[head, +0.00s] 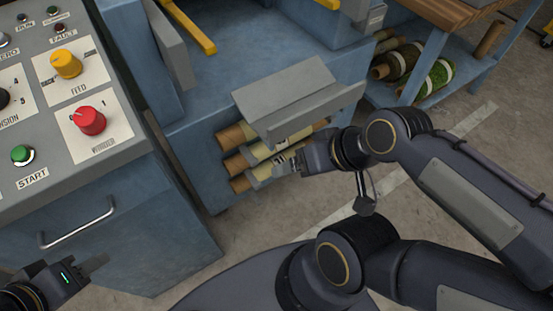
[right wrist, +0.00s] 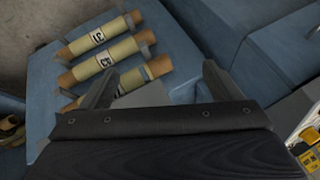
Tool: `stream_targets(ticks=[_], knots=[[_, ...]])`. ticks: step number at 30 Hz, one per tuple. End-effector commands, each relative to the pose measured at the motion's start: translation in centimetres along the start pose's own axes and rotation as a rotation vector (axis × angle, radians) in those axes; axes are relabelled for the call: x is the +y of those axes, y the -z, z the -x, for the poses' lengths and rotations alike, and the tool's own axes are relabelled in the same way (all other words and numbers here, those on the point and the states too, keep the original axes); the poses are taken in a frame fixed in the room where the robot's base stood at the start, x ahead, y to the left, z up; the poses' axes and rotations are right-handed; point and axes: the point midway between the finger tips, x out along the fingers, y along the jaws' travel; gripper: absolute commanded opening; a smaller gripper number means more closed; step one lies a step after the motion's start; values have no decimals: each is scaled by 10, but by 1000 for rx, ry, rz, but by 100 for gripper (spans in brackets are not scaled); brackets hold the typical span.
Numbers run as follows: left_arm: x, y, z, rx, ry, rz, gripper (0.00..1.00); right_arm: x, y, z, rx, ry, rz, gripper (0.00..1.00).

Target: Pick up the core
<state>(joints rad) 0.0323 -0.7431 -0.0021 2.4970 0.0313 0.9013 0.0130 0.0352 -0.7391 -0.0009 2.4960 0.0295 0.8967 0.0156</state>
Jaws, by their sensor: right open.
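Three cores, brown tubes with pale yellow wraps, lie side by side on a blue rack under a grey plate. In the head view they are the upper core (head: 229,137), the middle core (head: 236,164) and the lower core (head: 241,184). Their right ends are partly hidden by the plate and my right gripper (head: 284,163). The right gripper (right wrist: 160,82) is open and empty, beside the cores. My left gripper (head: 92,266) is at the lower left, away from them; its jaw gap is unclear.
A grey sloping plate (head: 297,97) overhangs the cores. A control panel (head: 118,118) with knobs and buttons stands at left, above a cabinet (head: 110,235) with a handle. Turf rolls (head: 436,78) lie on a shelf at upper right. Bare floor (head: 265,222) lies below the rack.

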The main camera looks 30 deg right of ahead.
Motion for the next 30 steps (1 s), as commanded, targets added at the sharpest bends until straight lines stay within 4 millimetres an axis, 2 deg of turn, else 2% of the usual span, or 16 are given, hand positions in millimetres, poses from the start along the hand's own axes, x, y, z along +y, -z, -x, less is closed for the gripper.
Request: stream_targets(ticks=[1,3,10,16,26,30], knots=[[-17,-19,-38,0,0,0,36,18,-18,-38,0,-3,-3,85],[-26,-29,-57,0,0,0,36,28,-26,-59,3,-10,-9,85],[-49,-54,-106,1,0,0,36,59,-39,-116,20,-51,-47,85],[-66,-72,-144,1,0,0,36,98,-32,-172,61,-133,-133,85],[-68,-74,-148,1,0,0,36,156,22,-239,196,-210,-335,85],[-68,-74,-148,1,0,0,36,181,40,-280,273,-151,-468,85]])
